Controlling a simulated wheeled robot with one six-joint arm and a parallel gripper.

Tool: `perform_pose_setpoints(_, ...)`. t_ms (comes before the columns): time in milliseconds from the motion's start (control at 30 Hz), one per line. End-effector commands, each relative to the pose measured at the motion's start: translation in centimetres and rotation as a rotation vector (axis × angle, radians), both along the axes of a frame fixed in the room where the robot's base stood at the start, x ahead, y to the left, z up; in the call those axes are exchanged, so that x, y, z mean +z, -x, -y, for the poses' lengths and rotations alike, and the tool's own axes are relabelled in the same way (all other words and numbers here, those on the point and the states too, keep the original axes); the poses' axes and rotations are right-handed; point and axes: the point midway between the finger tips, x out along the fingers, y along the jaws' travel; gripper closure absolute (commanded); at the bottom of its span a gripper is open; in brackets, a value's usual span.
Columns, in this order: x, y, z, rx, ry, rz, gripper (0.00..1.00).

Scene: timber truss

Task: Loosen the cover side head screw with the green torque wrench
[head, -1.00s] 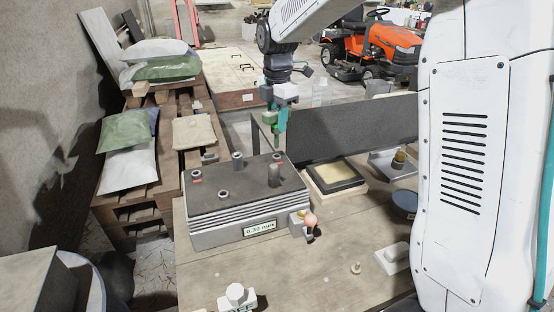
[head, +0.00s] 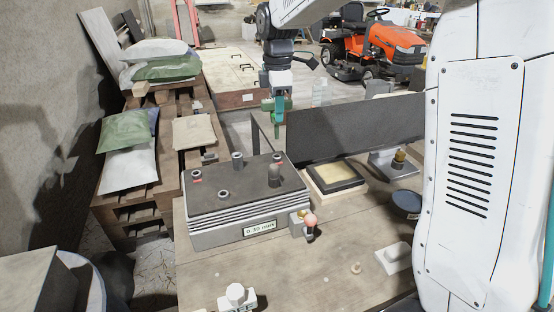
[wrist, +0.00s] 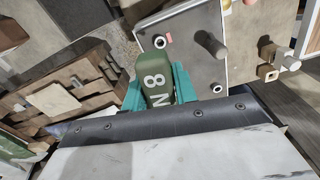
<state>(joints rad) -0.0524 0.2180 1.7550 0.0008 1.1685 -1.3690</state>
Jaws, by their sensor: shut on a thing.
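My gripper (head: 278,104) is shut on the green torque wrench (head: 268,104), held in the air behind the dark-topped block. In the wrist view the green wrench body (wrist: 157,82), marked "8 N", sits between my teal fingertips; its far end is hidden. The cover (head: 205,198) is the dark top plate of a layered block on the bench. Which is the side head screw, I cannot tell. The wrench is apart from the cover.
A label (head: 260,227) is on the block's front, and a pink ball (head: 310,219) on a fitting is at its right corner. A dark upright panel (head: 350,130) stands behind. A framed yellow tray (head: 335,176) lies right.

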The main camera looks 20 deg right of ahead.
Motion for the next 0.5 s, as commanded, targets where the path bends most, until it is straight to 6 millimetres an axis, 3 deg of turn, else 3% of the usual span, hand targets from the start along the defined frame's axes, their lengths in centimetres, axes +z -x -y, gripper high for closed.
perform_pose_setpoints(400,0.03,0.01,0.00,-0.075,0.000,0.001,1.00)
perform_pose_setpoints(500,0.03,0.03,-0.01,-0.160,0.000,0.001,1.00)
